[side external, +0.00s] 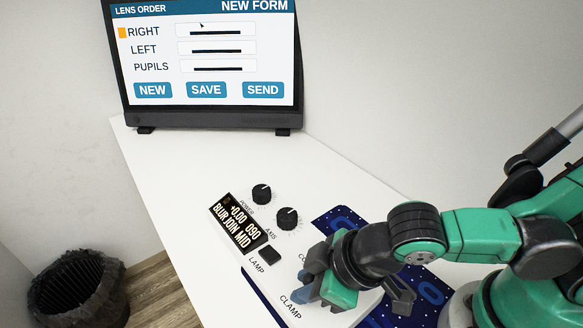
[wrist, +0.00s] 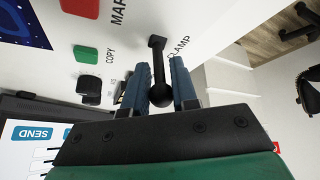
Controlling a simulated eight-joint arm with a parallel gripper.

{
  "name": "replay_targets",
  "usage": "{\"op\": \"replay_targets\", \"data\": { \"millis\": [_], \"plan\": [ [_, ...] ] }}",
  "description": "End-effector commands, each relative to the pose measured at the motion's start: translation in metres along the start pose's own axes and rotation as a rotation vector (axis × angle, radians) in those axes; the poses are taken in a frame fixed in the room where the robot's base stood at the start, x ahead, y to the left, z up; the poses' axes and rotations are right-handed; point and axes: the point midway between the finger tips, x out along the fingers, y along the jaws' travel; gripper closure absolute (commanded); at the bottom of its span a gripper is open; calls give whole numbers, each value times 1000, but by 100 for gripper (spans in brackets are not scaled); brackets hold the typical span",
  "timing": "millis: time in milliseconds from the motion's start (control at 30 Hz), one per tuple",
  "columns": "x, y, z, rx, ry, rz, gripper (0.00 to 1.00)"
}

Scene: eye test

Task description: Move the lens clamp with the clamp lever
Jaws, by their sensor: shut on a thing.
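The clamp lever (wrist: 158,66) is a black bar with a round ball knob, beside the printed word CLAMP in the wrist view. My gripper (wrist: 160,88) has blue fingers on both sides of the knob end and is shut on it. In the side view my gripper (side external: 314,284) is low over the white console, just above the CLAMP label. There it hides the lever. I cannot make out the lens clamp itself in either view.
The white console (side external: 185,190) carries a small display (side external: 239,226), two black knobs (side external: 262,194) and a dark LAMP button (side external: 271,256). A monitor (side external: 205,62) stands behind. A dark bin (side external: 75,295) is on the floor.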

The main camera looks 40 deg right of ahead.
Motion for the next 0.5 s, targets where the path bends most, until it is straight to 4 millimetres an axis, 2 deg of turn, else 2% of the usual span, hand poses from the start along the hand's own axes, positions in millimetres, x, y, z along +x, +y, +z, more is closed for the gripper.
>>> {"op": "replay_targets", "data": {
  "millis": [33, 133, 500],
  "plan": [
    [0, 0, 0, 0, 0, 1, 74],
    [0, 0, 0, 0, 0, 1, 46],
    [-1, 0, 0, 0, -1, 0, 46]
  ]
}}
